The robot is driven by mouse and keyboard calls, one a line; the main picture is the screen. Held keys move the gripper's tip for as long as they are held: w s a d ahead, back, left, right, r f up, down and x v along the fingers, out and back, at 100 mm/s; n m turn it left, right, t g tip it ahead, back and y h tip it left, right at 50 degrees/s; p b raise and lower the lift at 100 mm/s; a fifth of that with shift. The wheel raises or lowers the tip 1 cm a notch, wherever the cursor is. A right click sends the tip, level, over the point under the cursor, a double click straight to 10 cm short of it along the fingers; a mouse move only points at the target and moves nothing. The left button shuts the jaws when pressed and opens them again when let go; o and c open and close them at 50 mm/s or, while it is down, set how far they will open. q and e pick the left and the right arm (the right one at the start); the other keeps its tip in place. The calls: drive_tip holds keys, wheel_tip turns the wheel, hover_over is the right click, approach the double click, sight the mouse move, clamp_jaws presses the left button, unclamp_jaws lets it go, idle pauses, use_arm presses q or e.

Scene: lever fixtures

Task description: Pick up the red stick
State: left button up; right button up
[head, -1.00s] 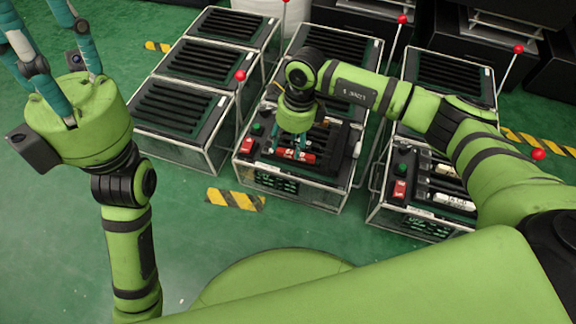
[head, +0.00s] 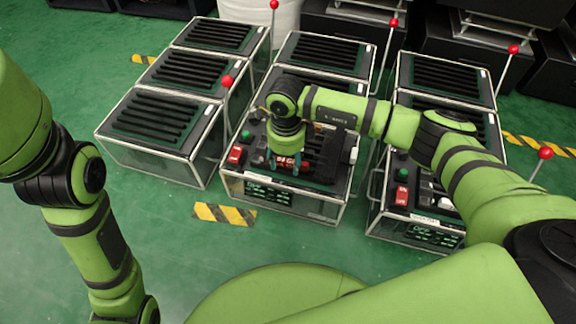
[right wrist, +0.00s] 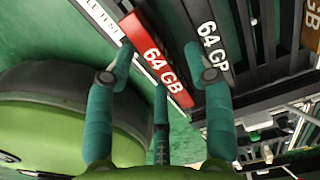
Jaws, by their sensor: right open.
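The red stick (right wrist: 153,58), marked 64 GB, lies in a slot of the middle fixture and shows small in the head view (head: 286,161). A black stick (right wrist: 210,42) with similar white lettering lies beside it. My right gripper (right wrist: 158,55) is open above the red stick, with a fingertip on either side of it. In the head view the right gripper (head: 284,165) points down over the front of the middle fixture and partly hides the stick. Whether the fingers touch it I cannot tell. My left gripper is outside the views.
The middle fixture (head: 280,205) has a red switch (head: 236,154) and a green button (head: 246,135). Slotted fixtures stand left (head: 160,150) and right (head: 415,228). Thin levers with red knobs (head: 227,81) rise between them. The green floor in front is clear around a striped mark (head: 224,214).

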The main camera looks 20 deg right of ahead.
drive_tip(key=shift+f, duration=0.2)
idle(0.6)
clamp_jaws()
